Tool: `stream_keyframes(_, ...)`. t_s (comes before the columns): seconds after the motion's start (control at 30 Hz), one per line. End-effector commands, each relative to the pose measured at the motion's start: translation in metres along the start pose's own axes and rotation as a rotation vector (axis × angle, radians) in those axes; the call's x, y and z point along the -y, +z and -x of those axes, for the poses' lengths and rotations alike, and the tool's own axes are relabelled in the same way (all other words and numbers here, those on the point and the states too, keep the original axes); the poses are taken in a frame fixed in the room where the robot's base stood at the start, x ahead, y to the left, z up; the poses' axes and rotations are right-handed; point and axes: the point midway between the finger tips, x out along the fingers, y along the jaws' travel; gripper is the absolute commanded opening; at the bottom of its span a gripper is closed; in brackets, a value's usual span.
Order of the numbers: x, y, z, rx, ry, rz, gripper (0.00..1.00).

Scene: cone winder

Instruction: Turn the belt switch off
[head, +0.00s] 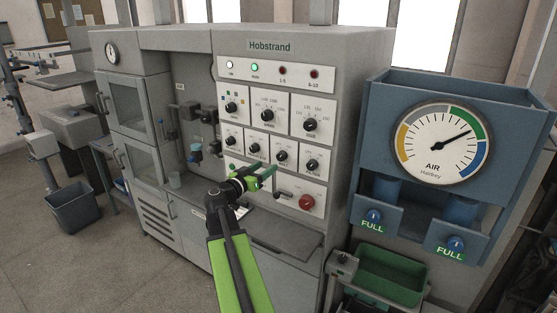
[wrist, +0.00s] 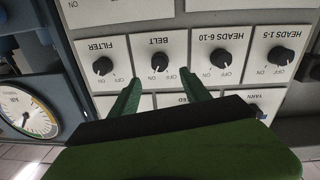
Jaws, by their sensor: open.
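The belt switch (head: 281,156) is a black rotary knob on a white plate, in the lower row of knobs on the grey Hobstrand machine. It also shows in the wrist view, upside down, under the word BELT (wrist: 160,62), with ON and OFF marks. I cannot tell clearly which mark its pointer faces. My gripper (head: 257,173) is in front of the panel, just below and left of the belt switch in the head view. In the wrist view its green fingers (wrist: 160,77) are apart, one to either side of the belt knob, with nothing between them.
The filter knob (head: 312,165) and the heads 6-10 knob (head: 254,148) flank the belt switch closely. A red button (head: 306,202) sits below. A blue air gauge box (head: 459,100) stands at right. A green bin (head: 392,273) is lower right.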

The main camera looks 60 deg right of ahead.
Motion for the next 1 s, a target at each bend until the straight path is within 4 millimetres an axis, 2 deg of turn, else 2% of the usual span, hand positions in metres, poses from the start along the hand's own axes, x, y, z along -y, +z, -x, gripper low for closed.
stream_keyframes(0.03,0.001,0.0,-0.015,0.001,0.003,0.0,0.55)
stream_keyframes(0.2,0.001,0.0,-0.056,0.001,0.003,0.0,0.55)
stream_keyframes(0.4,0.001,0.0,-0.086,0.001,0.002,0.0,0.55)
stream_keyframes(0.53,0.0,0.0,-0.093,0.001,0.001,0.0,0.55)
stream_keyframes(0.77,-0.001,0.0,-0.093,0.001,0.001,0.0,0.55)
stream_keyframes(1.0,-0.001,0.0,-0.093,0.001,0.002,0.0,0.26)
